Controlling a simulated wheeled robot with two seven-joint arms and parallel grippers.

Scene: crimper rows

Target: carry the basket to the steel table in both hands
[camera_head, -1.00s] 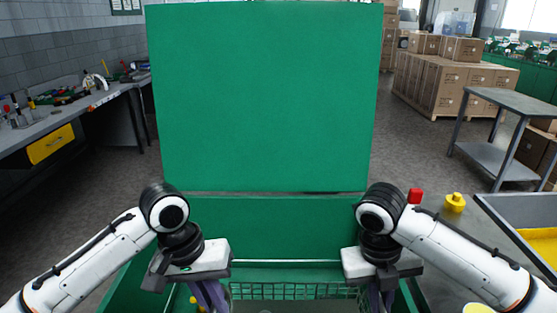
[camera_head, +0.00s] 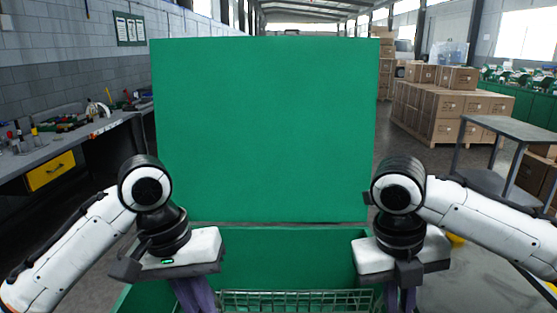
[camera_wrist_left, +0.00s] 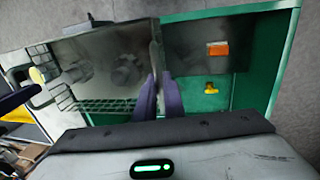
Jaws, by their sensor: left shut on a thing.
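The basket (camera_head: 300,298) is a green wire one at the bottom edge of the head view, between my grippers; only its upper mesh shows. Its mesh also shows in the left wrist view (camera_wrist_left: 95,106). My left gripper (camera_head: 195,300) points down at the basket's left side; in its wrist view its purple fingers (camera_wrist_left: 158,95) are shut on a thin upright edge that appears to be the basket's. My right gripper (camera_head: 402,300) points down at the right side; its fingertips are cut off by the frame. A grey steel table (camera_head: 512,128) with a lower shelf stands at right.
A large upright green panel (camera_head: 265,130) stands directly ahead. A workbench with a yellow drawer (camera_head: 50,171) is at left. Stacked cartons (camera_head: 450,110) stand behind, at right. An orange block (camera_wrist_left: 218,48) and a yellow piece (camera_wrist_left: 211,88) lie beyond my left fingers.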

